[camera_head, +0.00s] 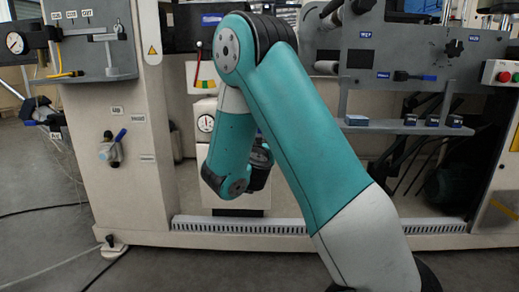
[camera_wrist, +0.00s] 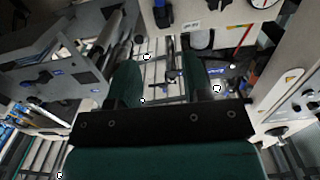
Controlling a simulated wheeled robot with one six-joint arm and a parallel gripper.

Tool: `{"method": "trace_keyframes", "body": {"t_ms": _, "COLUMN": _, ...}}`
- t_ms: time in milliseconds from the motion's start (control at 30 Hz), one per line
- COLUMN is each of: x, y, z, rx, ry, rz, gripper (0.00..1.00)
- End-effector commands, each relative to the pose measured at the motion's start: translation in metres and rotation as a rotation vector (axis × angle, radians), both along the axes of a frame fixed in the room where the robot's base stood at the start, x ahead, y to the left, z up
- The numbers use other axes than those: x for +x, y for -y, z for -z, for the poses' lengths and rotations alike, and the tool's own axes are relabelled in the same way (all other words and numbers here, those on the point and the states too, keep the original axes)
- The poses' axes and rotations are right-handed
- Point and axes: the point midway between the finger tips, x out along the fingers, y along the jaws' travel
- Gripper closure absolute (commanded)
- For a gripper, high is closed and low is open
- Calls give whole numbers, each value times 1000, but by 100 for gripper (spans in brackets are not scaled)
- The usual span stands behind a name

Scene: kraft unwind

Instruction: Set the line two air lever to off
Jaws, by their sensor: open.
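Another blue-ended handle (camera_head: 415,76) lies roughly level on the grey panel at the right. The small labels are too blurred to tell which one is line two. My gripper (camera_wrist: 160,78) shows in the wrist view with two dark green fingers spread apart and nothing seen between them. In the head view my arm hides its fingertips. It appears apart from both levers.
A pressure gauge (camera_head: 15,42) and a labelled grey bracket (camera_head: 95,52) stick out at the upper left. A small shelf with blue blocks (camera_head: 408,121) juts out at the right, near a push-button box (camera_head: 501,74). Cables lie on the left floor.

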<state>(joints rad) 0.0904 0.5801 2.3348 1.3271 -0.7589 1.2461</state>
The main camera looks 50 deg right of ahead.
Motion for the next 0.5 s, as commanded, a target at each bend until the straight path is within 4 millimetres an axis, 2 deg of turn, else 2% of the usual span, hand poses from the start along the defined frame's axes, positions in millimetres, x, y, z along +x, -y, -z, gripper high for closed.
{"method": "trace_keyframes", "body": {"t_ms": 33, "x": 1, "y": 1, "z": 6, "rx": -10, "ry": 3, "rz": -3, "gripper": 55}}
{"method": "trace_keyframes", "body": {"t_ms": 167, "x": 7, "y": 8, "z": 3, "rx": -17, "ry": 8, "rz": -7, "gripper": 55}}
{"method": "trace_keyframes", "body": {"t_ms": 267, "x": 16, "y": 20, "z": 1, "rx": -16, "ry": 9, "rz": -4, "gripper": 55}}
{"method": "trace_keyframes", "body": {"t_ms": 500, "x": 50, "y": 61, "z": 1, "rx": -16, "ry": 10, "rz": -3, "gripper": 55}}
